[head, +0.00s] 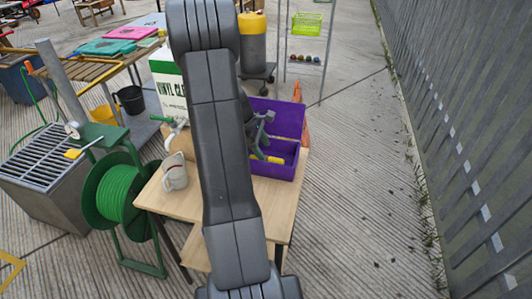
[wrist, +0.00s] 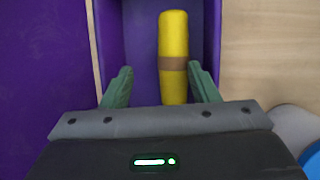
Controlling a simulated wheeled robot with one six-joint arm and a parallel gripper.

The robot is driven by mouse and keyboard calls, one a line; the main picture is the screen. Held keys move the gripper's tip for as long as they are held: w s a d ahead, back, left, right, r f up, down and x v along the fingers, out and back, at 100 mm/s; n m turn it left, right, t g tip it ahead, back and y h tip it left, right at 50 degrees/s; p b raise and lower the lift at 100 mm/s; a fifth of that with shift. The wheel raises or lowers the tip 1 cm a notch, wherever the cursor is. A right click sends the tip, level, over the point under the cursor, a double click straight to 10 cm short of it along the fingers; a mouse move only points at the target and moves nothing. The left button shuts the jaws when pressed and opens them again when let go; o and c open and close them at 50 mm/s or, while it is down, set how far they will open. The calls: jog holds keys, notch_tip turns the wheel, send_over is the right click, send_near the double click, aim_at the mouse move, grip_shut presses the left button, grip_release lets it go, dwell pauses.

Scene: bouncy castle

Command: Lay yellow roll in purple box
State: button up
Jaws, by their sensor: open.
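The purple box (head: 285,172) stands on the wooden table with its lid (head: 283,119) raised at the back. The yellow roll (wrist: 174,35), with a brown band around its middle, lies inside the box in the wrist view; a small yellow part (head: 275,160) shows in the head view. My gripper (wrist: 160,72) is open above the box, its green fingers apart on either side of the roll, with a clear gap at the left finger. The right finger is close to the roll; I cannot tell whether it touches. The roll's near end is hidden by my gripper.
A mug (head: 175,172) stands on the left of the wooden table (head: 190,204). A green hose reel (head: 118,194) stands left of the table. An orange cone (head: 298,95) is behind the box. The concrete floor on the right is clear up to the fence.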

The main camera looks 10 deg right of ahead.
jog(key=v, duration=0.4)
dwell(1.0)
